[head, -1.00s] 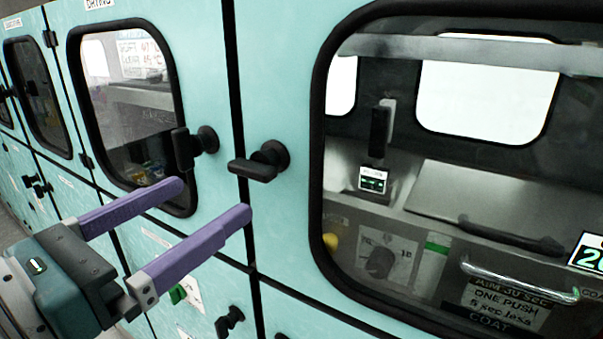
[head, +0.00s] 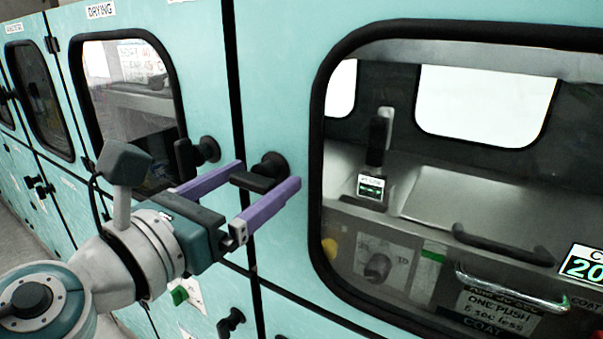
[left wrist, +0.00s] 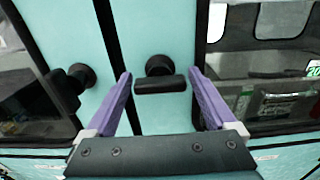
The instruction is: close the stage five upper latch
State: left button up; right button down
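A black latch (head: 258,180) with a round base sits on the teal panel by the dark seam, left of the large right window. Its bar lies roughly level and reaches left toward the seam. It also shows in the left wrist view (left wrist: 160,84), centred between the fingers. My left gripper (head: 269,174) is open, its two purple fingers on either side of this latch. In the left wrist view (left wrist: 160,74) gaps show between each finger and the bar, so it is not gripped. No label naming the stage is readable by this latch. My right gripper is out of view.
A second black latch (head: 190,153) is on the drying door (head: 210,70) to the left, close to my left gripper. Lower black latches (head: 230,321) sit below. The right window (head: 318,130) has a raised black frame. Open floor shows at far left.

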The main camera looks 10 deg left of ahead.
pick_arm(q)
jog(key=c, duration=1.1)
jog(key=n+b, duration=0.1)
jog(key=n, duration=0.2)
jog(key=shift+f+n+b, duration=0.1)
jog(key=shift+n+b, duration=0.25)
jog(key=shift+n, duration=0.05)
jog(key=n, duration=0.4)
jog(key=shift+n+b, duration=0.3)
jog(key=shift+b, duration=0.1)
jog(key=n, duration=0.4)
jog(key=shift+n, duration=2.8)
jog(key=o, duration=1.3)
